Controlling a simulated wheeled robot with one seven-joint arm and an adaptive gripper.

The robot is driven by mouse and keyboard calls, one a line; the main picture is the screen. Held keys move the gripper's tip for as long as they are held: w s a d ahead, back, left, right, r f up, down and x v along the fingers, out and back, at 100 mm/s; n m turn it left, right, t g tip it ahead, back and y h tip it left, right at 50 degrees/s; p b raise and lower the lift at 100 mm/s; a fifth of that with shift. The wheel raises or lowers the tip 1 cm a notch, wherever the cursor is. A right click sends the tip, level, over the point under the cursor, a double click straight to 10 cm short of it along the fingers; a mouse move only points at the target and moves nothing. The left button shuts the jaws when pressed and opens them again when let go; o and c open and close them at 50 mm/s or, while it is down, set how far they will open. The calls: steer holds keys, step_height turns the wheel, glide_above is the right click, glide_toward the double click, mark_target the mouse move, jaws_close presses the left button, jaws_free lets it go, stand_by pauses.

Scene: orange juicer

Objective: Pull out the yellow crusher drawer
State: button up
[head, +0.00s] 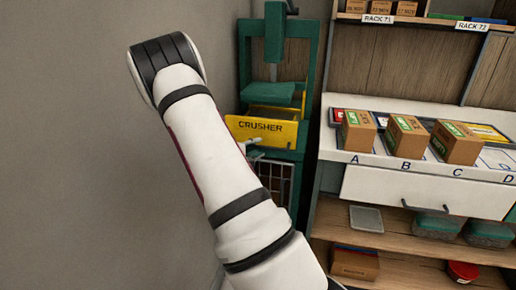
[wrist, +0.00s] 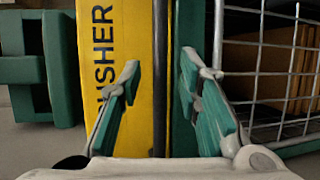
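The yellow crusher drawer (head: 268,131) is in the green crusher frame in the head view. It stands partly out, with some of its yellow inside showing behind the front panel. In the wrist view its yellow front (wrist: 112,35), with sideways black lettering, fills the left middle. I cannot tell whether a finger touches the drawer. In the head view my arm hides most of the gripper.
The green press plate (head: 268,93) hangs above the drawer. A wire grille (wrist: 268,75) is close to the right finger. To the right, a white counter (head: 330,150) carries several cardboard boxes (head: 405,137). A grey wall (head: 80,150) is on the left.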

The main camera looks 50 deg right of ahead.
steer(key=shift+d+f, duration=0.15)
steer(key=shift+d, duration=0.8)
jaws_close()
steer(key=s+a+p, duration=0.1)
steer(key=s+a, duration=0.3)
steer(key=a, duration=0.7)
steer(key=s+a+p, duration=0.2)
steer(key=s+a, duration=0.3)
steer(key=a, duration=0.6)
steer(key=shift+s+a, duration=0.15)
jaws_free()
